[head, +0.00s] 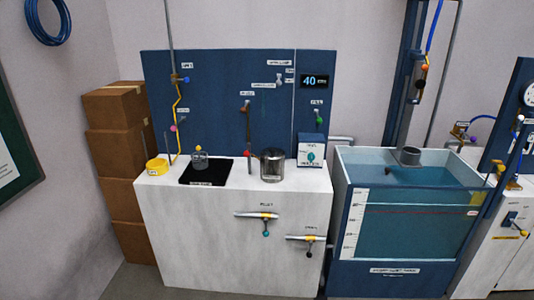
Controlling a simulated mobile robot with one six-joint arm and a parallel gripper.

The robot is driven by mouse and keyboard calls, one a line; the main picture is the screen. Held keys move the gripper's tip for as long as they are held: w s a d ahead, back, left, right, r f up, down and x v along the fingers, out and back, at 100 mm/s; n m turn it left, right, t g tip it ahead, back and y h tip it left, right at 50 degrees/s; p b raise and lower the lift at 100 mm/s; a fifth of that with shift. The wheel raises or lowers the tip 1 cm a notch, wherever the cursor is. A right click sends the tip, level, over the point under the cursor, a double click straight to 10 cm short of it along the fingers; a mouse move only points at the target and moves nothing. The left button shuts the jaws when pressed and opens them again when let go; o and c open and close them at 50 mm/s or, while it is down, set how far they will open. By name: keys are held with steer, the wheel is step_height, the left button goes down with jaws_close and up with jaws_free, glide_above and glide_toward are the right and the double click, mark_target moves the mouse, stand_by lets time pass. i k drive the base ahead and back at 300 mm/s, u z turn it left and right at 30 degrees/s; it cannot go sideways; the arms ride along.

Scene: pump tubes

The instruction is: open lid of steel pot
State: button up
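A steel pot (272,167) stands on the white counter (240,181), right of the middle and in front of the blue back panel. It is a shiny grey cylinder with a dark top; the picture is too small to tell whether a lid sits on it. My gripper is not in view, and nothing touches the pot.
A black mat (208,178) with a small clear vessel (200,162) on it lies left of the pot. A yellow container (157,167) is farther left. A water tank (410,215) is beside the counter.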

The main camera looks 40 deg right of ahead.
mark_target(272, 159)
steer(key=z, duration=0.1)
steer(key=i, duration=0.95)
steer(key=u, duration=0.05)
